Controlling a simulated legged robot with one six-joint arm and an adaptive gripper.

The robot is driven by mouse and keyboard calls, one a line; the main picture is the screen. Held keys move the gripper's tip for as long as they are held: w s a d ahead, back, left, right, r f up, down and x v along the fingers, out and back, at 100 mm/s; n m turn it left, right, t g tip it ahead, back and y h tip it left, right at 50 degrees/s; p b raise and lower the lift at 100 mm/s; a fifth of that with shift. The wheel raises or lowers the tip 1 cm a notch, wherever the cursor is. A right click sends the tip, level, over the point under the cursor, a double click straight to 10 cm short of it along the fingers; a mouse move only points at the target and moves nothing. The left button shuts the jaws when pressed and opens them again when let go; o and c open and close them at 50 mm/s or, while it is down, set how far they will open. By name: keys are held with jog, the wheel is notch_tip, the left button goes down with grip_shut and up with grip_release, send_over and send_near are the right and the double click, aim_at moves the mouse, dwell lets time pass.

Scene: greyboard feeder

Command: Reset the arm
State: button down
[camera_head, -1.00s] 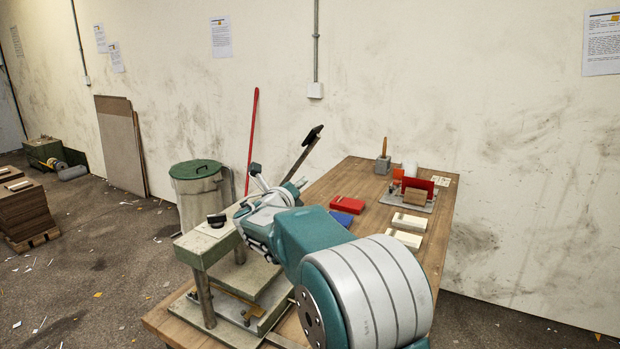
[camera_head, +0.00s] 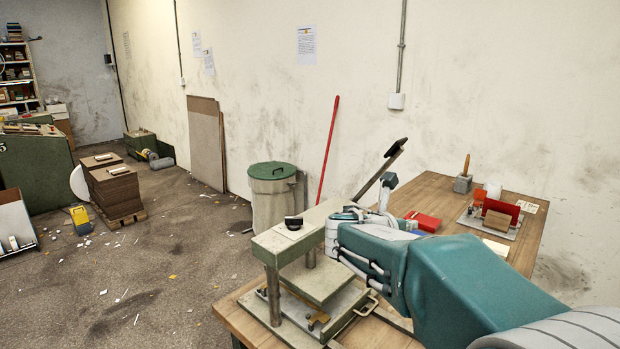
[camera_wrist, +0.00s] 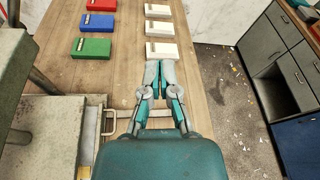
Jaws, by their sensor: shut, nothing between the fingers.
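My teal arm (camera_head: 440,272) reaches in from the lower right in the head view, folded over the wooden workbench beside the press. My gripper (camera_wrist: 160,66) shows in the wrist view, its two grey-and-teal fingers drawn together with nothing between them. It is above the wooden bench top (camera_wrist: 120,52). The fingertips appear just in front of the nearest of three white blocks (camera_wrist: 162,50); whether they touch it cannot be told. In the head view the fingers are mostly hidden by the arm.
A grey-green press (camera_head: 292,245) with a long lever stands beside the arm. Red (camera_wrist: 101,5), green (camera_wrist: 93,49) and other coloured boxes lie on the bench. A lidded bin (camera_head: 273,195) stands behind. A drawer cabinet (camera_wrist: 285,45) is across the floor; open floor lies left.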

jog(key=s+d+f+m+g+y, duration=0.1)
jog(key=s+f+m+g+y, duration=0.1)
jog(key=s+m, duration=0.5)
jog(key=s+f+m+g+y, duration=0.2)
jog(key=s+m, duration=0.4)
jog(key=s, duration=0.2)
jog(key=s+a+f+m+y, duration=0.3)
jog(key=s+a+m, duration=0.1)
jog(key=s+m, duration=0.3)
jog(key=s+a+f+m+y, duration=0.3)
jog(key=s+a+m+y, duration=0.1)
jog(key=s+m, duration=0.4)
jog(key=shift+s+a+f+y, duration=0.2)
jog(key=shift+s+a+y, duration=0.05)
jog(key=shift+y, duration=0.05)
